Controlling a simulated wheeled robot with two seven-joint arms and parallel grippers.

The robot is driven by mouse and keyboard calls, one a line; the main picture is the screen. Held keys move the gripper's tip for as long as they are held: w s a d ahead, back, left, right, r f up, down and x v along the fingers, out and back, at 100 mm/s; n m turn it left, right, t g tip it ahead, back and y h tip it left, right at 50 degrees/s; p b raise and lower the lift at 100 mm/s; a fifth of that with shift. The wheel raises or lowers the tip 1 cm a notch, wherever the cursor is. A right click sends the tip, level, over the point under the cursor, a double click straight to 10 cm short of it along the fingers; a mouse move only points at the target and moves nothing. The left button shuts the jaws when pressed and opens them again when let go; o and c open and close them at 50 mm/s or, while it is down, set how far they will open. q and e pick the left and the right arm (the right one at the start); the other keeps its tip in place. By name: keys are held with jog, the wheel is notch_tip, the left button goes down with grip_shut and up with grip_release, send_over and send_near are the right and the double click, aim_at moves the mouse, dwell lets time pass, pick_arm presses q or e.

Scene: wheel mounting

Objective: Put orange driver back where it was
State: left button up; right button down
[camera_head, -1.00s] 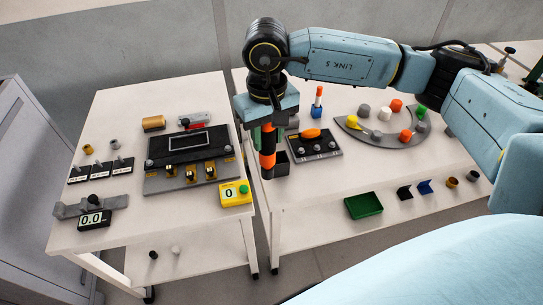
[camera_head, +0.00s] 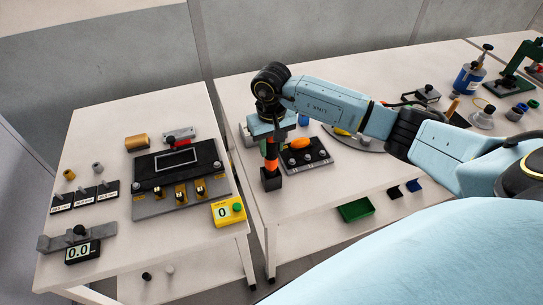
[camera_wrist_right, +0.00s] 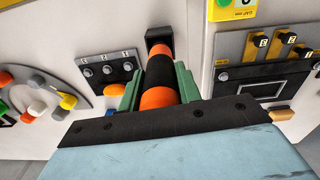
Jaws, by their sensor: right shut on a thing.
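The orange driver, with orange and black bands, shows in the head view (camera_head: 271,150) and the wrist view (camera_wrist_right: 158,74). My right gripper (camera_head: 268,143) points down and is shut on it; in the wrist view its green fingers (camera_wrist_right: 158,88) lie on both sides. The driver is about upright. Its lower end meets a small black square holder (camera_head: 271,181), which also shows in the wrist view (camera_wrist_right: 158,40). The end seems to be at or inside the holder's mouth; how deep cannot be told. My left gripper is not in view.
Close right of the holder is a dark panel (camera_head: 306,164) with knobs and an orange oval piece (camera_head: 300,143). The left table holds a grey fixture (camera_head: 180,204) and a yellow counter (camera_head: 227,211). A gap separates the tables.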

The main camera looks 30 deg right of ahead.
aim_at(272, 155)
jog(key=shift+f, duration=2.15)
jog(key=c, duration=1)
grip_release()
jog(key=shift+o, duration=0.2)
notch_tip(272, 155, up, 12)
jog(key=shift+r+b, duration=0.15)
jog(key=shift+b, duration=0.15)
